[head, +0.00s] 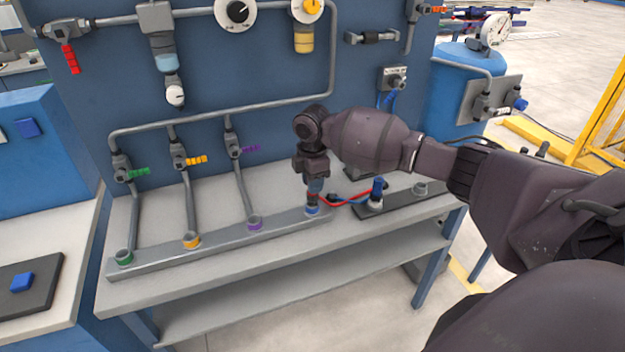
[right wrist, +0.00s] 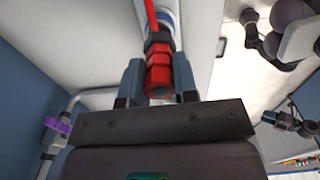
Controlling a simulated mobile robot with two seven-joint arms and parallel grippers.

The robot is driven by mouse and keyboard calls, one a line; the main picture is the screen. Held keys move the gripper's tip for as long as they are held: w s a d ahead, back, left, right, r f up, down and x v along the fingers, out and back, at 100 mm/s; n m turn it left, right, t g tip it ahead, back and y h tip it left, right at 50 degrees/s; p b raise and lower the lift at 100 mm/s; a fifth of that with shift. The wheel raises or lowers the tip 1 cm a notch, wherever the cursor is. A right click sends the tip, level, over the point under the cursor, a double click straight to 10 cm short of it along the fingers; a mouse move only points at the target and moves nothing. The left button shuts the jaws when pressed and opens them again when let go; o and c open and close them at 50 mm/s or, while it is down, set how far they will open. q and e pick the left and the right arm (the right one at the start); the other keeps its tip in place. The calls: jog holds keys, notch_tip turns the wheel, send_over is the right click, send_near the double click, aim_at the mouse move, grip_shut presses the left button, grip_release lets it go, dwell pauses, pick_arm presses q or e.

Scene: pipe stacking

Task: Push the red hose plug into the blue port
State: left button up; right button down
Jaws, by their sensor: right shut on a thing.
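The red hose plug (right wrist: 158,72) stands between the two fingers of my right gripper (right wrist: 159,82) in the right wrist view, and the gripper is shut on it. In the head view my right gripper (head: 314,187) points down at the right end of the grey port rail, over the blue port (head: 312,210).
The grey rail (head: 222,236) also bears green (head: 124,257), orange (head: 191,240) and purple (head: 254,223) ports. A red hose (head: 343,202) runs right from the plug towards a dark plate (head: 400,205) with a blue-topped fitting (head: 376,190). The bench front is clear.

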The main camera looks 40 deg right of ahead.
dwell(0.4)
jog(key=shift+f, duration=0.65)
jog(key=shift+f, duration=0.35)
jog(key=c, duration=0.8)
grip_release()
jog(key=shift+r, duration=0.1)
notch_tip(320, 180, up, 10)
jog(key=shift+f+p, duration=0.25)
jog(key=shift+p, duration=0.25)
jog(key=shift+r, duration=0.6)
